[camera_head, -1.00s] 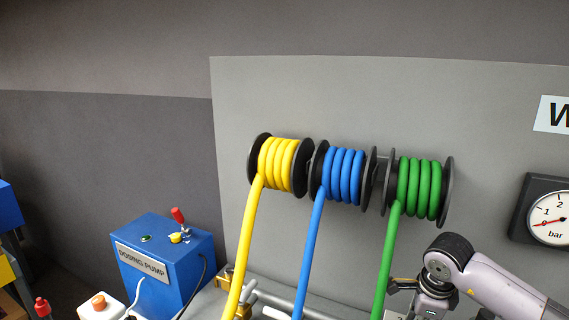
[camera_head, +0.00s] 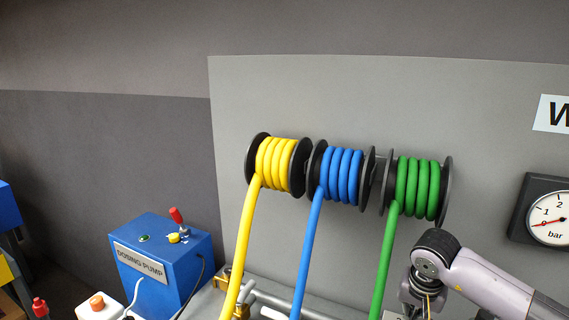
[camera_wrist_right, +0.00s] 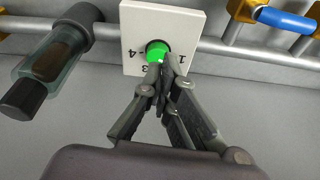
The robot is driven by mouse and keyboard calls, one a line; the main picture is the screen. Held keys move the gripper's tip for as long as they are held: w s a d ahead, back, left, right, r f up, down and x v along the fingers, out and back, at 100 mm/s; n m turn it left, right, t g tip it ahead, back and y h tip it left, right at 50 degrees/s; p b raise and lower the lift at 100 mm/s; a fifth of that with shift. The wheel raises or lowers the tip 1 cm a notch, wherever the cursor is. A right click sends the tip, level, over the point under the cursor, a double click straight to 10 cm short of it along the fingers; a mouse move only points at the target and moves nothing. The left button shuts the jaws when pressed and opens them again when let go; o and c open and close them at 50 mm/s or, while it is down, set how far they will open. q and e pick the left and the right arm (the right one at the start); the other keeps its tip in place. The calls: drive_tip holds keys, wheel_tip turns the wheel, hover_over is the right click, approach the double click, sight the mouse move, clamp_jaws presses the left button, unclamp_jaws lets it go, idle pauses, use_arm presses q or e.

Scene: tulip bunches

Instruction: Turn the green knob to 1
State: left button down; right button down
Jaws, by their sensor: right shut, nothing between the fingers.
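The green knob (camera_wrist_right: 157,48) sits on a white plate (camera_wrist_right: 187,25) in the right wrist view. The digits on the plate appear upside down: 4 to the knob's left, 3 below it and 1 to its right. My right gripper (camera_wrist_right: 160,72) is shut, with its fingertips at the lower edge of the knob and overlapping it in the picture. I cannot tell whether they touch it. The fingers cover part of the plate and the knob's pointer is not clear. In the head view only my right arm shows, at the lower right. My left gripper is out of view.
A metal pipe (camera_wrist_right: 230,47) runs behind the plate. A dark-capped cylinder (camera_wrist_right: 45,75) is left of it, and a blue-handled fitting (camera_wrist_right: 285,20) is at the upper right. The head view shows yellow, blue and green hose reels (camera_head: 418,188), a gauge (camera_head: 550,220) and a blue dosing pump (camera_head: 165,260).

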drive_tip(key=shift+f+n, duration=0.1)
drive_tip(key=shift+n, duration=0.5)
wheel_tip(320, 180, down, 6)
drive_tip(key=b, duration=0.3)
drive_tip(key=shift+r+b, duration=0.25)
drive_tip(key=shift+b, duration=0.1)
drive_tip(key=shift+f+b, duration=0.6)
drive_tip(key=shift+f, duration=0.05)
drive_tip(key=shift+s, duration=0.1)
drive_tip(key=shift+d+f+b, duration=0.1)
drive_tip(key=shift+b, duration=0.35)
drive_tip(key=shift+d+b, duration=0.15)
drive_tip(key=shift+b, duration=1.05)
drive_tip(key=shift+s, duration=0.1)
